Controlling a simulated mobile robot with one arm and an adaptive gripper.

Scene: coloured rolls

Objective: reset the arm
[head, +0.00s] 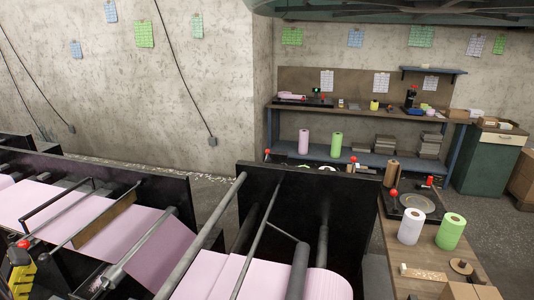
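My gripper and my arm are not in the head view, so I cannot see whether the gripper is open or holds anything. A white roll (411,226) and a green roll (450,231) stand upright side by side on the wooden table (405,263) at the right. A brown roll (391,174) stands behind them. A pink roll (304,142) and another green roll (336,145) stand upright farther back, near the shelf.
A black machine (290,195) with metal bars and pink sheet (150,235) fills the left and front. A workbench (365,112) with small items is at the back wall. A green cabinet (483,160) is at the right. Grey floor shows at the far right.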

